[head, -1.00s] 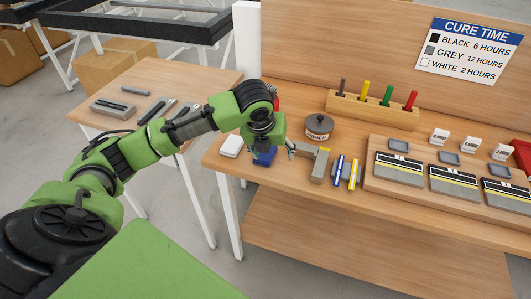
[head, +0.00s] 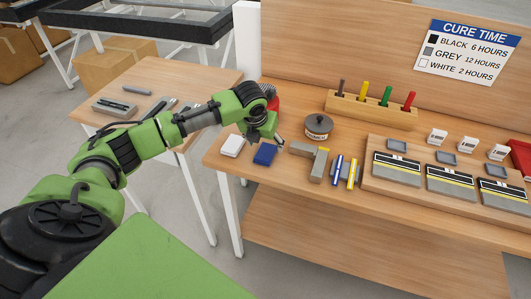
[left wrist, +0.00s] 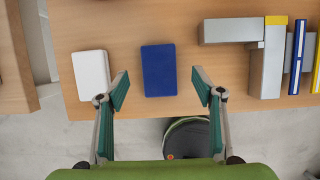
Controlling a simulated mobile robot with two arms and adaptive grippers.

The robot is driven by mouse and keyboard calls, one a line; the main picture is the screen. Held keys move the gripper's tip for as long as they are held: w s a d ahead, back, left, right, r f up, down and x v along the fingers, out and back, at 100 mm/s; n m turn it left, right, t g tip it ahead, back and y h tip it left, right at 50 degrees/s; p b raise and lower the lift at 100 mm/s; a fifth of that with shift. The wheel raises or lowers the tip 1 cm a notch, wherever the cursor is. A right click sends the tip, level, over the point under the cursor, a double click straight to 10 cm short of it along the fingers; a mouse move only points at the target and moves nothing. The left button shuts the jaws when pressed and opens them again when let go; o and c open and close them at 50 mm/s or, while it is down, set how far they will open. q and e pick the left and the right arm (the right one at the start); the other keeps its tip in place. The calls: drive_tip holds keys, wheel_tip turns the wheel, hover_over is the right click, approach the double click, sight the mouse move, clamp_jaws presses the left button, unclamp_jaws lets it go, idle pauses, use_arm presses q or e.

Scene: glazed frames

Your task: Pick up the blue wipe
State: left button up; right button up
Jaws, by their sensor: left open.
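The blue wipe (head: 265,154) is a flat dark blue rectangle on the wooden bench, near its left front part. It also shows in the left wrist view (left wrist: 159,70), flat on the wood. My left gripper (head: 271,140) is just beyond and above it in the head view. In the left wrist view the two fingers of my left gripper (left wrist: 160,90) are spread wide, one on each side of the wipe, with nothing between them held. A white wipe (head: 232,145) lies left of the blue one, and it shows in the left wrist view (left wrist: 91,75) beside the left finger. My right gripper is not in view.
Right of the wipe lie a grey L-shaped piece (head: 318,163) and blue and yellow marked tubes (head: 353,173). A lidded pot (head: 318,127) stands behind. A wooden rack (head: 373,110) holds several coloured sticks. The bench's front edge is close to the wipe.

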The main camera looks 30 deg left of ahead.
sight(267, 149)
use_arm(q)
drive_tip(key=p+x, duration=0.1)
drive_tip(key=x, duration=0.2)
drive_tip(key=shift+w+a, duration=0.1)
drive_tip(key=shift+w, duration=0.15)
drive_tip(key=shift+w+a+f, duration=0.1)
drive_tip(key=shift+w+f, duration=0.1)
drive_tip(key=shift+f, duration=0.4)
drive_tip(key=shift+f+p, duration=0.3)
drive_tip(key=c, duration=1)
